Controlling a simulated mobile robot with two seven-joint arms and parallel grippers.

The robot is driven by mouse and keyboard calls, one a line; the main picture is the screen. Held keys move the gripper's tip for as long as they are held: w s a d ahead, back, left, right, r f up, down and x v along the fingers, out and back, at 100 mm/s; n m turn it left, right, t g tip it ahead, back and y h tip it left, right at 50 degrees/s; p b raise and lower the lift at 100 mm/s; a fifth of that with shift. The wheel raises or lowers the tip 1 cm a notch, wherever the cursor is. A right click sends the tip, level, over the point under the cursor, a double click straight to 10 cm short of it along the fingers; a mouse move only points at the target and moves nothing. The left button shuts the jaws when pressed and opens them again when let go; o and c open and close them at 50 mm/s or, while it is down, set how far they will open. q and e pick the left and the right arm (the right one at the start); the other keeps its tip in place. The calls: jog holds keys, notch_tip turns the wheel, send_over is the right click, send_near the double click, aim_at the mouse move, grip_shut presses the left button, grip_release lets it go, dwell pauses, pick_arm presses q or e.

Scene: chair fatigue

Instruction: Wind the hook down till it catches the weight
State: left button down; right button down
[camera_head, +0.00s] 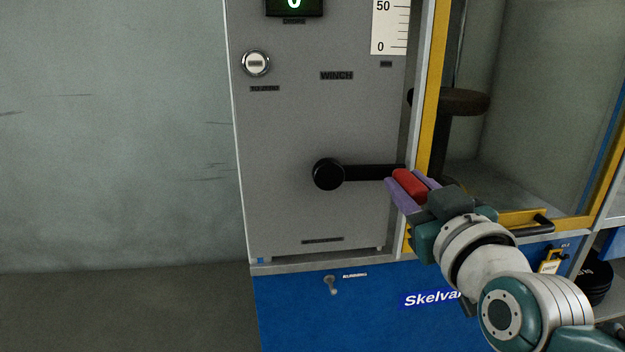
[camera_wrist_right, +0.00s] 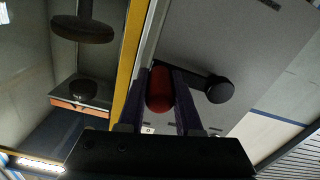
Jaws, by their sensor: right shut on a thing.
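The winch crank has a black hub (camera_head: 328,174) on the grey panel, with its black arm pointing right. Its red handle (camera_head: 408,185) is at the arm's right end. My right gripper (camera_head: 411,188) has its purple fingers shut around this handle; the handle also shows between the fingers in the right wrist view (camera_wrist_right: 159,90). A brown disc (camera_head: 463,101) is on a dark upright post inside the yellow-framed bay. I cannot make out the hook, and I cannot tell whether the disc is the weight. My left gripper is not in view.
The bay's yellow post (camera_head: 433,80) stands close beside my right gripper. A blue base (camera_head: 330,315) with a small lever is below. The floor at left is clear.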

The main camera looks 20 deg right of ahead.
aim_at(408, 176)
jog(key=shift+w+a+r+n+p, duration=0.1)
jog(key=shift+r+n+p, duration=1.15)
jog(key=shift+p, duration=0.7)
jog(key=shift+r+n, duration=0.25)
jog(key=shift+r, duration=0.05)
jog(key=c, duration=1)
grip_release()
jog(key=shift+c, duration=0.2)
jog(key=o, duration=0.4)
jog(key=shift+f, duration=0.15)
jog(key=shift+o, duration=0.3)
jog(key=shift+f, duration=0.1)
